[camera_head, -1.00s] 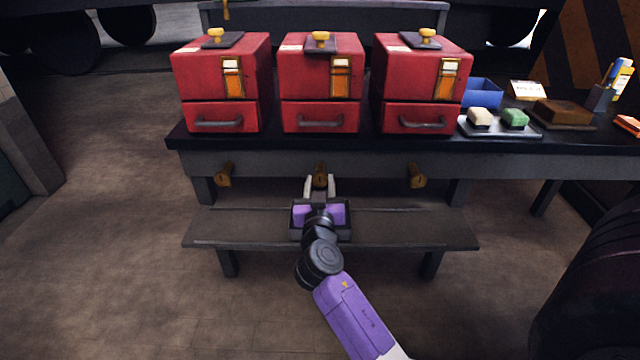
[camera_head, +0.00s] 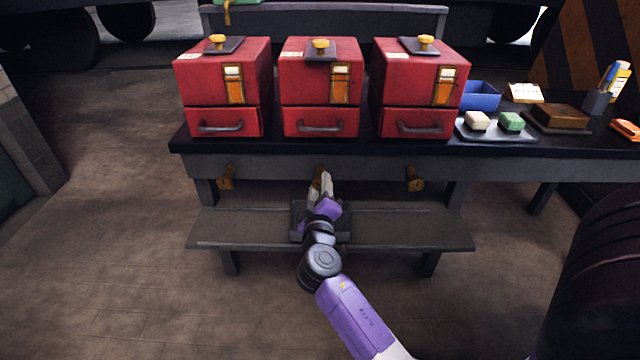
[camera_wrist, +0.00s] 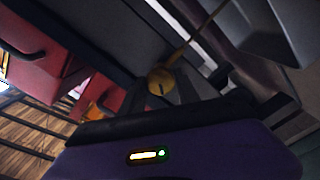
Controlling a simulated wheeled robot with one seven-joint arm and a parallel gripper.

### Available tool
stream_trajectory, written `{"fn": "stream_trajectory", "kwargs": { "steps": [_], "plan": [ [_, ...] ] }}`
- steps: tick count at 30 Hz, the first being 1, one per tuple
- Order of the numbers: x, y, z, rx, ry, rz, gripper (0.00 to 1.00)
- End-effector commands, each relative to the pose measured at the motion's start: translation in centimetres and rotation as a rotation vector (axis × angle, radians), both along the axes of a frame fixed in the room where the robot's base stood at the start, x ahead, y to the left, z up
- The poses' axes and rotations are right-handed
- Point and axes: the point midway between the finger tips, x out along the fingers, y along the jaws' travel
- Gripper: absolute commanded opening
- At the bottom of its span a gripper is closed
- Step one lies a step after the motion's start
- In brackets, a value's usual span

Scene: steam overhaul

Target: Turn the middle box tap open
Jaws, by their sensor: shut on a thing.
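The middle red box (camera_head: 319,88) stands on the bench between two like boxes. Its brass tap (camera_head: 318,176) sits below it under the bench's front edge. My gripper (camera_head: 321,186) is at this tap from the front, shut on it, with the wrist rolled to one side. The fingers partly hide the tap in the head view. In the wrist view the round brass tap (camera_wrist: 161,80) shows between the fingers, with a dark slot in its face.
The left tap (camera_head: 226,177) and right tap (camera_head: 415,178) hang to either side. A low shelf (camera_head: 400,228) runs below, with a dark tray (camera_head: 299,224) under my wrist. A blue bin (camera_head: 482,96) and soap dish (camera_head: 495,133) stand at the bench's right.

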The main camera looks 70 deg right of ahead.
Motion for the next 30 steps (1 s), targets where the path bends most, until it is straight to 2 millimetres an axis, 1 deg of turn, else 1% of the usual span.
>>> {"fn": "stream_trajectory", "kwargs": {
  "steps": [6,15,21,30],
  "plan": [
    [-0.01,0.12,0.09,-0.076,0.193,0.001,0.0],
    [0.01,0.13,0.02,-0.169,0.416,0.003,0.0],
    [-0.03,0.1,-0.03,-0.211,0.517,0.002,0.0],
    [-0.02,0.1,-0.17,-0.239,0.585,0.002,0.0]
  ]
}}
